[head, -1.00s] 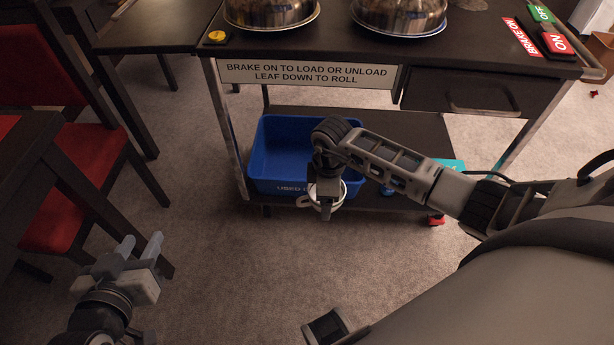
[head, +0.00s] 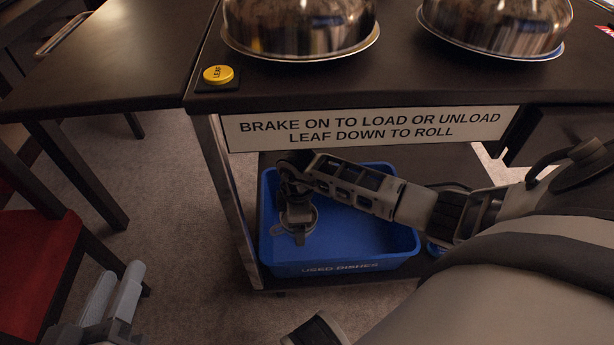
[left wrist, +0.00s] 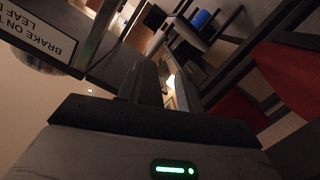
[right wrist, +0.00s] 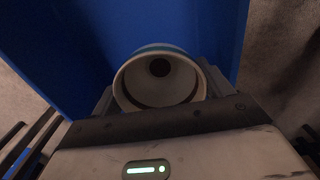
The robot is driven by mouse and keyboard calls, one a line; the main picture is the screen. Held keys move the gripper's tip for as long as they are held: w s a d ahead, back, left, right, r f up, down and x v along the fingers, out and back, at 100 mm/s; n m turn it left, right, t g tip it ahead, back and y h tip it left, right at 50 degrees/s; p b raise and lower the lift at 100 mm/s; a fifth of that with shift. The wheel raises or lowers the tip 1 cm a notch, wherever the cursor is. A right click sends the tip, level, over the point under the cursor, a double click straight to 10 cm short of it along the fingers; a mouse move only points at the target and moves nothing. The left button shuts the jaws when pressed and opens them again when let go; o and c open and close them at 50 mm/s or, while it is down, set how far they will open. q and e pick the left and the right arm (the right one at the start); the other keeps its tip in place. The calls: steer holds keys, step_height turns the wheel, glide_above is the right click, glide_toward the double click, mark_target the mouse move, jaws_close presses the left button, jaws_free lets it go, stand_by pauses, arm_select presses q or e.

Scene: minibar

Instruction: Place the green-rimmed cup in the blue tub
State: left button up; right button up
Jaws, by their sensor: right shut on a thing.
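The green-rimmed cup (right wrist: 160,80) is pale inside, with a teal band on its far edge in the right wrist view. My right gripper (head: 297,225) has its fingers on both sides of the cup and is shut on it. In the head view the cup (head: 301,218) shows partly under the gripper, over the left part of the blue tub (head: 340,268). I cannot tell whether it touches the tub's floor. The tub's blue wall (right wrist: 70,45) surrounds the cup's far side in the right wrist view.
The tub stands on the lower shelf of a dark trolley, below its sign (head: 360,130). Two metal domes (head: 300,25) stand on the top. A side leaf (head: 110,60) extends left. A red chair (head: 35,255) is at the left. A trolley leg (head: 232,200) stands beside the tub.

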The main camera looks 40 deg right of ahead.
steer(key=f+b, duration=0.2)
steer(key=f, duration=0.3)
steer(key=shift+s, duration=0.2)
step_height(320, 180, down, 4)
steer(key=b, duration=0.2)
steer(key=shift+f+b, duration=0.2)
steer(key=shift+b, duration=0.2)
arm_select(q)
steer(key=r+m+t, duration=0.1)
steer(key=r, duration=0.1)
steer(key=w+r+t+h, duration=0.1)
steer(key=w+r+m+t+h, duration=0.1)
steer(key=r, duration=0.1)
steer(key=shift+a+r+m+t, duration=0.2)
steer(key=shift+r+m+t, duration=0.1)
steer(key=shift+t, duration=0.1)
arm_select(e)
steer(key=shift+w, duration=0.1)
